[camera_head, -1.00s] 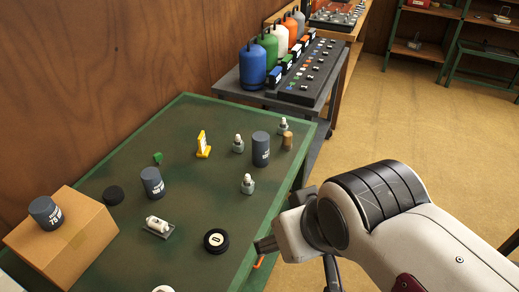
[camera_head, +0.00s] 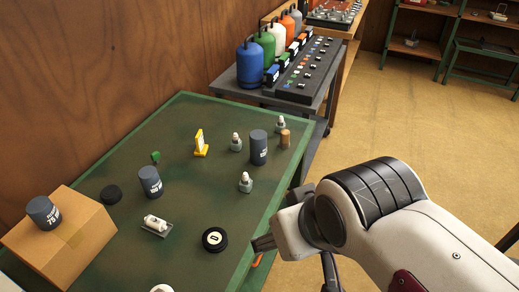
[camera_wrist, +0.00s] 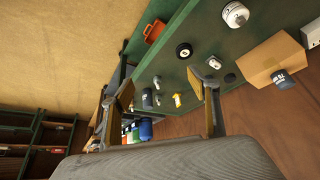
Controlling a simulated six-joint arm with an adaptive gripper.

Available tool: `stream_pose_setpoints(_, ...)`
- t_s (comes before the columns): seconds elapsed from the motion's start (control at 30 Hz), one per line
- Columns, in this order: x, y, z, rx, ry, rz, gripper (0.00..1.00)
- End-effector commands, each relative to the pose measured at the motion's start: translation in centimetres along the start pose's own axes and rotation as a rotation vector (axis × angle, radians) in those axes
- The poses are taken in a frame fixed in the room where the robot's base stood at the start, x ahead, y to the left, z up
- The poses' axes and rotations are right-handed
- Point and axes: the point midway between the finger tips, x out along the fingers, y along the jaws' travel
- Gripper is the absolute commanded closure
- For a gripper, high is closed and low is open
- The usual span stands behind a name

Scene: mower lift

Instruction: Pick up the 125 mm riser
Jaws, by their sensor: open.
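Three dark grey cylindrical risers are in the head view. The tallest (camera_head: 259,148) stands upright near the table's far right edge, and its label is too small to read; it seems to be the 125 mm riser. It also shows between my fingers in the wrist view (camera_wrist: 147,98). A shorter riser (camera_head: 150,182) stands mid-table. The shortest riser (camera_head: 43,213), marked 75, is on a cardboard box (camera_head: 62,245). My gripper (camera_wrist: 160,84) is open and empty, well apart from the tall riser. In the head view it is near the table's right edge.
Near the tall riser are a brown cylinder (camera_head: 285,139), several small grey-based white-topped parts (camera_head: 236,143) and a yellow stand (camera_head: 201,144). A black round piece (camera_head: 215,240) lies near the right edge. Gas bottles (camera_head: 250,64) stand on a cart behind the table (camera_head: 190,102).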

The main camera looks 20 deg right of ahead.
Motion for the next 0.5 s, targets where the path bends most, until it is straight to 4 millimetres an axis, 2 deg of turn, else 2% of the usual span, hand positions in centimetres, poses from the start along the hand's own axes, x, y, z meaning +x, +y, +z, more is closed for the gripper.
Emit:
stream_pose_setpoints(0.33,0.1,0.0,-0.2,0.001,0.002,0.001,0.38)
stream_pose_setpoints(0.5,0.7,0.3,-1.5,0.003,0.02,0.009,0.38)
